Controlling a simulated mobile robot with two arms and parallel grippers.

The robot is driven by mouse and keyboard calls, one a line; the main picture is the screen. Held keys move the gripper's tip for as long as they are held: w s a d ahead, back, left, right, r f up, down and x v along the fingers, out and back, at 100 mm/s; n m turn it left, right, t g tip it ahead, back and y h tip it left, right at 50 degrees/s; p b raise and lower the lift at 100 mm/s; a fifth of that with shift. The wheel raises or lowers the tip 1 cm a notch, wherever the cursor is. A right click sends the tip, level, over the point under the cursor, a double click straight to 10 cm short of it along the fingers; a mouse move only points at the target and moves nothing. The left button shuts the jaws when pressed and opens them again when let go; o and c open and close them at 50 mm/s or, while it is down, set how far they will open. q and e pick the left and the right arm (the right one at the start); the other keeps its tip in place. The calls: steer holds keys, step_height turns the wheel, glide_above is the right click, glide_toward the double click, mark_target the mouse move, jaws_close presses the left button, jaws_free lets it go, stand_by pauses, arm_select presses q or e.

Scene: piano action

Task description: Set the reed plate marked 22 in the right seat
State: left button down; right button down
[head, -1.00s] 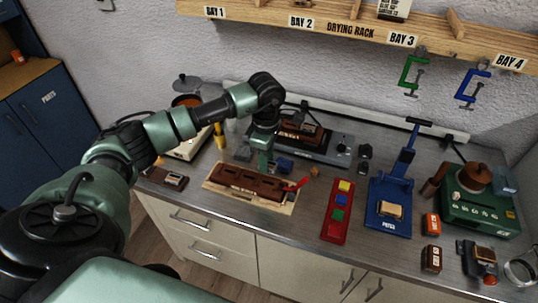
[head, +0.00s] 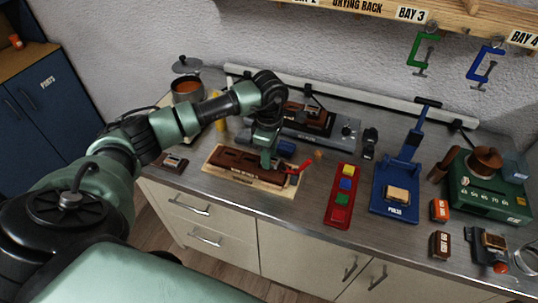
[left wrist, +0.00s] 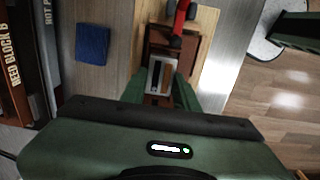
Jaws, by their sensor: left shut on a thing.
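The brown wooden reed block (head: 232,158) lies on a pale board (head: 222,172) near the counter's front. My left gripper (head: 268,160) points down over the block's right part, its tips at or just above the block. In the left wrist view, a silver reed plate with a brown slot (left wrist: 158,76) is between the green fingers of my left gripper (left wrist: 160,92), which are shut on it. Its mark cannot be read. I cannot tell whether the plate touches the seat beneath. A red-handled clamp (head: 301,168) is at the block's right end. My right gripper is out of view.
A small dark holder with a silver piece (head: 173,162) stands left of the board. A blue block (head: 286,148) is close behind the gripper. To the right are a red tray with coloured blocks (head: 341,200) and a blue press (head: 396,190). A dark machine (head: 305,125) stands behind.

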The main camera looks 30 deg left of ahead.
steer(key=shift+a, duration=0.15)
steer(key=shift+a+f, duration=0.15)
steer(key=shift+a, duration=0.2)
arm_select(q)
steer(key=shift+f+b, duration=0.1)
steer(key=shift+b, duration=0.2)
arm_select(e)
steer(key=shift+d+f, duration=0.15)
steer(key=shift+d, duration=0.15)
arm_select(q)
steer(key=shift+f+b, duration=0.35)
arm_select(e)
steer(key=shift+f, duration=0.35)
arm_select(q)
steer(key=c, duration=1)
jaws_free()
steer(key=shift+r, duration=0.1)
